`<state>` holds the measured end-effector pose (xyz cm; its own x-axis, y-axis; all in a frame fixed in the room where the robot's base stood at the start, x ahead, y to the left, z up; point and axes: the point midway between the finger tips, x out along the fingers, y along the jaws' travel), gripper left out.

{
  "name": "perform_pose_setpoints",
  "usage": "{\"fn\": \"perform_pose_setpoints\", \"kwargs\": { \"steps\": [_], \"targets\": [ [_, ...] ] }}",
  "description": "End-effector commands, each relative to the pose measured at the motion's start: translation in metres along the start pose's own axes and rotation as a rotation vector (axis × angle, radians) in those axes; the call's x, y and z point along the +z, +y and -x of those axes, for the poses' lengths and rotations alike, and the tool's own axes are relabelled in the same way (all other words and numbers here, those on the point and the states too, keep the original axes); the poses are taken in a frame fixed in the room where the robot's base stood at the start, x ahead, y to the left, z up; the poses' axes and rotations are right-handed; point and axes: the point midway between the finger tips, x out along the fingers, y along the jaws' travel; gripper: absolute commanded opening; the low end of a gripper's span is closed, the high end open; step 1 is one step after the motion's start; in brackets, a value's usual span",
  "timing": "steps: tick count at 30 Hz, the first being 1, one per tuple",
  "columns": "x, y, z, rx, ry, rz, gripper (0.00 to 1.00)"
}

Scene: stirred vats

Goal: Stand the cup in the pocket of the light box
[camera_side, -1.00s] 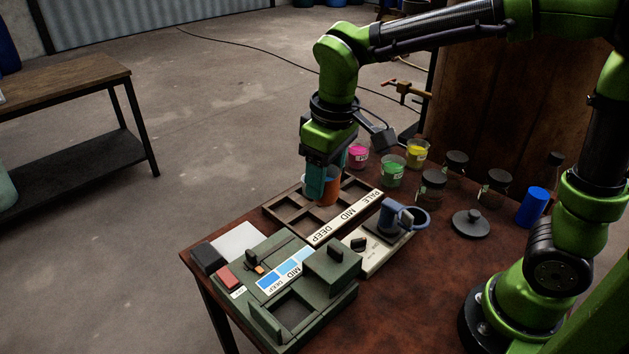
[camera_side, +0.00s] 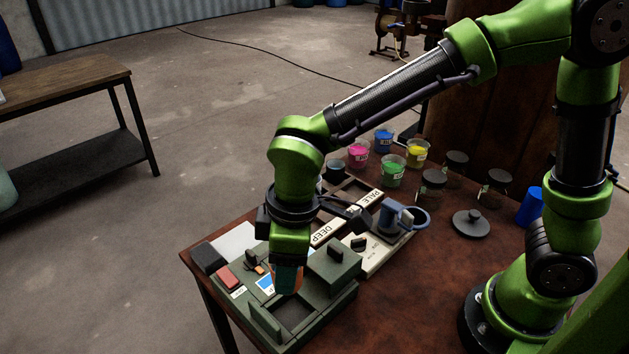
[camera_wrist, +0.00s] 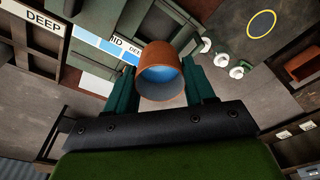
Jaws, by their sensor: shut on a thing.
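The cup (camera_wrist: 158,62) shows an orange-brown outside and blue inside in the wrist view. My gripper (camera_wrist: 162,88) is shut on it, with one dark green finger on each side. In the side view my gripper (camera_side: 287,280) is over the green light box (camera_side: 335,262), beside its blue shade strip (camera_side: 266,284). Only a sliver of the cup shows there, the rest hidden by the fingers. The square pocket (camera_side: 292,312) is open at the front of the box, just below and in front of the gripper. I cannot tell whether the cup touches the box.
The compartment tray (camera_side: 350,189) lies behind, labelled PALE to DEEP. A beige instrument (camera_side: 374,256) with a blue-grey head stands right of the box. Cups of pink (camera_side: 358,155), green (camera_side: 393,174) and yellow (camera_side: 418,152) stand farther back, near dark jars (camera_side: 432,187). The table's front right is clear.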

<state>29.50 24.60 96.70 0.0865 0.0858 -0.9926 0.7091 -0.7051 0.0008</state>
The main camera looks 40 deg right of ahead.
Motion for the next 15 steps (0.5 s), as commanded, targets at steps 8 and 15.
{"fn": "perform_pose_setpoints", "kwargs": {
  "steps": [8, 15],
  "targets": [
    [0.007, 0.000, -0.049, -0.001, -0.004, -0.001, 0.23],
    [0.011, -0.001, -0.077, -0.002, -0.005, 0.000, 0.23]
  ]
}}
